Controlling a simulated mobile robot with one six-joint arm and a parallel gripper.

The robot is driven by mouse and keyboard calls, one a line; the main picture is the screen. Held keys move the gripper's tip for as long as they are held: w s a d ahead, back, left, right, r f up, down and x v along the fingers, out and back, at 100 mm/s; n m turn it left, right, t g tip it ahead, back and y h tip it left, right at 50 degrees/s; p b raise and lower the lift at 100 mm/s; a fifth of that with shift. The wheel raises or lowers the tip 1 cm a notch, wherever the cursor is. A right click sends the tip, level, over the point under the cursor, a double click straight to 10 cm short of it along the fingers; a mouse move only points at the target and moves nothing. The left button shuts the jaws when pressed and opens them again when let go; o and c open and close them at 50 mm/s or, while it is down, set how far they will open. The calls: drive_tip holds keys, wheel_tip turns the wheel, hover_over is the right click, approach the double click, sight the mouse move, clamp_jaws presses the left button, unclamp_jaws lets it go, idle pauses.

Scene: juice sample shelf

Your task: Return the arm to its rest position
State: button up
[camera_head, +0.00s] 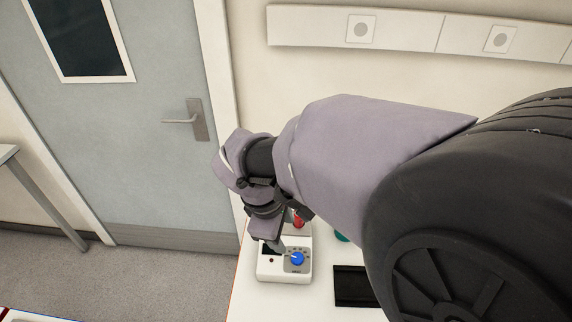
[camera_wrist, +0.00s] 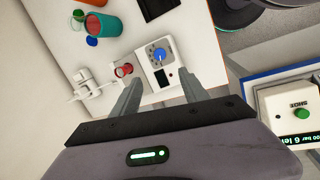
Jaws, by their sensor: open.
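My arm stretches across the head view from the right, with its wrist bent down over the white table (camera_head: 244,294). In the wrist view, the two fingers of my gripper (camera_wrist: 160,84) are apart. Nothing is held between them. The white box (camera_wrist: 148,62) and its blue knob (camera_wrist: 160,54) lie beyond the fingertips in that view. I cannot tell whether a finger touches the box.
A red-topped item (camera_wrist: 123,70) stands near the box. A teal cup (camera_wrist: 103,27), an orange item (camera_wrist: 95,2) and a black tray (camera_head: 355,286) are also on the table. A device with a green button (camera_wrist: 301,114) is at the right. A door (camera_head: 150,120) stands behind, left.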

drive_tip(key=s+d+f+m+t+y+b, duration=0.1)
drive_tip(key=s+d+m+t+y+b, duration=0.2)
drive_tip(key=s+d+m+b, duration=0.8)
drive_tip(key=s+d+m+y, duration=0.1)
drive_tip(key=s+m, duration=0.1)
drive_tip(key=m, duration=0.6)
drive_tip(key=shift+s+f+m, duration=0.25)
drive_tip(key=shift+s+m, duration=0.05)
drive_tip(key=shift+s, duration=0.05)
